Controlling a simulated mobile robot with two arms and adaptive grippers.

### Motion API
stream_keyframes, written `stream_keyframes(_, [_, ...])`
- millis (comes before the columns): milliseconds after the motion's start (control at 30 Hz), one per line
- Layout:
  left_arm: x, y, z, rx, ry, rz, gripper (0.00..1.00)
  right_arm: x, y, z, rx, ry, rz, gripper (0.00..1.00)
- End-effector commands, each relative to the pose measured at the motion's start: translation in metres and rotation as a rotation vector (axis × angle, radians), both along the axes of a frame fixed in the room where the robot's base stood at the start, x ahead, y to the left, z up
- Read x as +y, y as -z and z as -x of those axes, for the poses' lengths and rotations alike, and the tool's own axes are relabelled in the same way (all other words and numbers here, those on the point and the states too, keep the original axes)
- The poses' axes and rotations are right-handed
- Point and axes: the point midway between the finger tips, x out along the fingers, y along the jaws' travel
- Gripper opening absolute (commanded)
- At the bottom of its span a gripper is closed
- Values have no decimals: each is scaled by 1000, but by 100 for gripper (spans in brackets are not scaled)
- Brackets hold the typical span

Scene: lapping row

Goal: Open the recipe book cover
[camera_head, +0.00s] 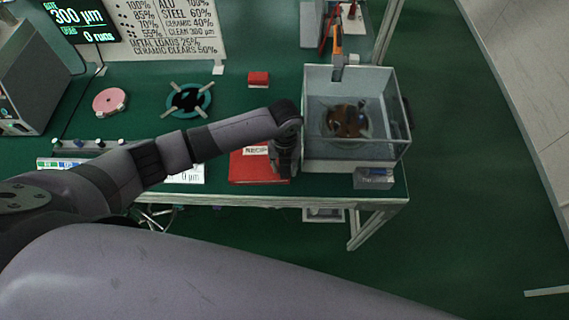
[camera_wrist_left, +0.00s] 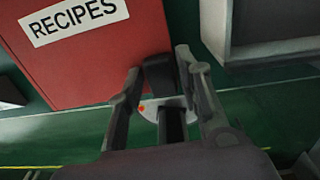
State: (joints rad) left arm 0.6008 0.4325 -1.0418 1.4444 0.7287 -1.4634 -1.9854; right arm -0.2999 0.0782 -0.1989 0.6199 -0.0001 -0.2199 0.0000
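The red recipe book (camera_head: 254,167) lies closed on the green bench near its front edge, left of the clear tank. In the left wrist view the book (camera_wrist_left: 90,70) shows its white RECIPES label at the upper left. My left gripper (camera_head: 284,168) points down at the book's right edge, between the book and the tank, and hides part of that edge. In the left wrist view its fingers (camera_wrist_left: 160,80) are spread apart, with a dark block between them at the book's edge; I cannot tell whether they touch it. My right gripper is not in view.
The clear tank (camera_head: 388,152) stands close to the right of my left gripper. A small red box (camera_head: 258,79), a teal ring (camera_head: 188,100) and a pink disc (camera_head: 109,101) lie farther back. The bench's front edge (camera_head: 330,199) is near the book.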

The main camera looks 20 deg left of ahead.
Motion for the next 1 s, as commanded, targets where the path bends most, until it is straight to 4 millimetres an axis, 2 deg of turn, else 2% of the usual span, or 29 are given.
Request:
stream_keyframes(67, [0, 0, 0, 0, 0, 0, 25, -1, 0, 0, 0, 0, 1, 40])
stream_keyframes(433, [0, 0, 0, 0, -1, 0, 0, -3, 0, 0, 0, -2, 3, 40])
stream_keyframes(1000, [1, -1, -4, -4, -2, 9, 0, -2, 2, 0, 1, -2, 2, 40])
